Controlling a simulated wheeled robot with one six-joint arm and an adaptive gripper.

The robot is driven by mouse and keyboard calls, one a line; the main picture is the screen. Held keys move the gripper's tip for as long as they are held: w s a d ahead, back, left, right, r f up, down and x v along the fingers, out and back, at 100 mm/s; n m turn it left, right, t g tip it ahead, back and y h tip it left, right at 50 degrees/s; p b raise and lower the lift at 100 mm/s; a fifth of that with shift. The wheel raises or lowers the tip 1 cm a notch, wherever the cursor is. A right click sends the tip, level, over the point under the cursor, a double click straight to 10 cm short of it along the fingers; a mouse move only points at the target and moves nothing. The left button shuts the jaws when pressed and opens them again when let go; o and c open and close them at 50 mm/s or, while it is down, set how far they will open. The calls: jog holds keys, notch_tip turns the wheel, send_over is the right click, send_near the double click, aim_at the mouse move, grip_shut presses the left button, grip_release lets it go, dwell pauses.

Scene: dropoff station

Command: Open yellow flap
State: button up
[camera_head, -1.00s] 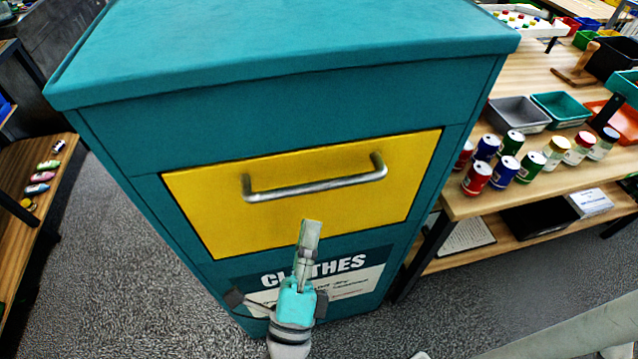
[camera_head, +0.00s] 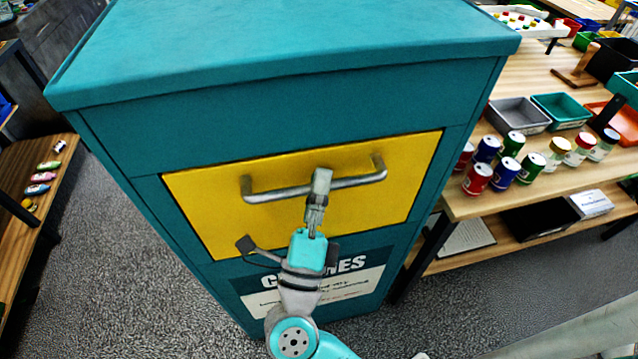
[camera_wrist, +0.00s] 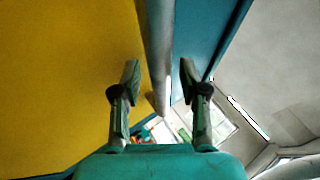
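The yellow flap (camera_head: 222,216) is the closed front panel of a teal clothes bin. Its grey bar handle (camera_head: 262,195) runs across the upper part of the flap. My gripper (camera_head: 321,174) is at the middle of the handle and hides a short part of it. In the wrist view my gripper (camera_wrist: 159,83) is open, with one finger on each side of the handle (camera_wrist: 160,40). The yellow flap (camera_wrist: 60,80) fills the left of that view. I see a gap between the handle and each finger.
The teal bin (camera_head: 290,95) stands in the middle, with a "CLOTHES" label partly hidden by my arm. A wooden table (camera_head: 545,85) with cans, jars and trays is close on the right. A wooden shelf (camera_head: 35,215) is at the left. Grey floor lies between.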

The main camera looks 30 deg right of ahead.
grip_shut()
jog(key=shift+s, duration=0.1)
